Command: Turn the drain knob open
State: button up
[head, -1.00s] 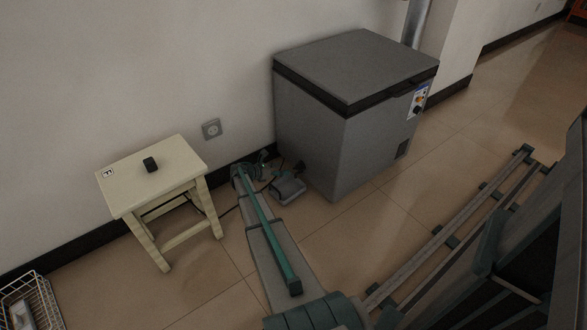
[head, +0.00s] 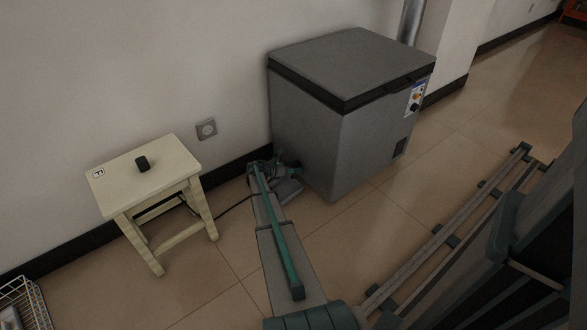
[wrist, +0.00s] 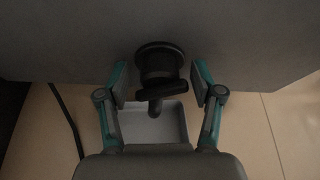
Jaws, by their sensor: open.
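The drain knob (wrist: 166,90) is a dark bar-shaped handle on a round dark fitting on the chest freezer's lower side wall. In the wrist view it sits between and a little ahead of the fingers of my gripper (wrist: 160,90). The gripper is open, with one finger to each side of the knob and a visible gap on both sides. In the head view the grey chest freezer (head: 310,125) stands against the wall, and my gripper (head: 288,170) is low beside its left side. The knob is hard to make out there behind my arm.
A grey tray (wrist: 168,125) lies on the floor below the drain. A cable (wrist: 70,118) runs along the floor to the left. A cream stool (head: 150,178) with a small dark block (head: 142,163) stands left of my arm. A wire basket (head: 25,305) is at the lower left.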

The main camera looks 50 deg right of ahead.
jog(key=c, duration=1)
jog(key=shift+w, duration=0.1)
jog(key=shift+w+d, duration=0.1)
